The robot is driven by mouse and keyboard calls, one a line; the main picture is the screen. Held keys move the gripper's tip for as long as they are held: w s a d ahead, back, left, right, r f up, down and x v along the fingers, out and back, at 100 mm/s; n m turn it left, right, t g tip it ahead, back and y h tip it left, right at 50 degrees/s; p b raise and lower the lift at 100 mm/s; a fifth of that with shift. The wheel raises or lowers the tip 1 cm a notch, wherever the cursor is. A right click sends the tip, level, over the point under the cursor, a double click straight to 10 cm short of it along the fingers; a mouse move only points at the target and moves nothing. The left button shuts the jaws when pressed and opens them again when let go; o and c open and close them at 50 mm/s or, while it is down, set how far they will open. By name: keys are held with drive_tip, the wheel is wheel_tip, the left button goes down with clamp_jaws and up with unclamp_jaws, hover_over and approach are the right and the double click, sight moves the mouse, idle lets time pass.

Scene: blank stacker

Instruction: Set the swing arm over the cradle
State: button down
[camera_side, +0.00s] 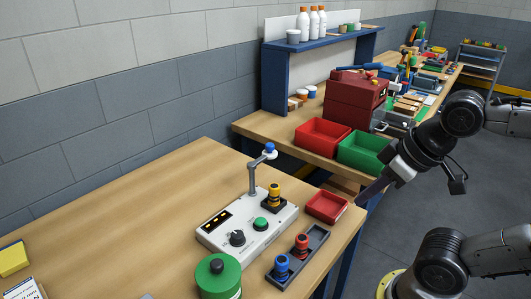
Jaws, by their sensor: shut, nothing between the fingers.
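The swing arm (260,160) is a grey bar on an upright post at the back of a white control box (222,238). Its free end carries a blue knob (270,148) and points toward the back right. A black square holder (266,208), which looks like the cradle, sits on the right of the box with a yellow-and-black piece (274,192) upright in it. The swing arm's end appears above and behind this piece; I cannot tell the exact overlap. My gripper (359,204) is shut and empty, to the right of the box, near the table's right edge.
A dark tray (318,236) holds a red piece (301,245) and a blue piece (282,266). A red bin (327,207) sits near the right edge. A green canister (218,277) stands in front. The table's left side is mostly clear. Another bench with bins stands behind.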

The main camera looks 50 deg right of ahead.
drive_tip(key=c, duration=1.6)
unclamp_jaws()
drive_tip(key=c, duration=1.3)
unclamp_jaws()
drive_tip(key=shift+w, duration=0.1)
drive_tip(key=shift+c, duration=0.2)
drive_tip(key=o, duration=0.7)
drive_tip(key=w+r+t, duration=0.1)
drive_tip(key=w, duration=0.1)
drive_tip(key=w+r+t, duration=0.2)
drive_tip(key=w, duration=0.1)
drive_tip(key=w+r+t, duration=0.1)
drive_tip(key=w+r, duration=0.1)
drive_tip(key=shift+w+d+r+t, duration=0.1)
drive_tip(key=shift+w+r+t, duration=0.05)
drive_tip(key=shift+w+t, duration=0.25)
drive_tip(key=shift+o, duration=0.2)
drive_tip(key=w+d+r+t, duration=0.2)
drive_tip(key=w+r+t, duration=0.2)
drive_tip(key=w+t, duration=0.55)
drive_tip(key=m+g+h, duration=0.2)
drive_tip(key=h, duration=0.1)
approach(267, 144)
drive_tip(key=w+d, duration=0.1)
drive_tip(key=w, duration=0.7)
drive_tip(key=w+d, duration=0.1)
drive_tip(key=w, duration=0.3)
drive_tip(key=shift+w+d+f, duration=0.25)
drive_tip(key=shift+d+f, duration=0.05)
drive_tip(key=shift+d, duration=0.05)
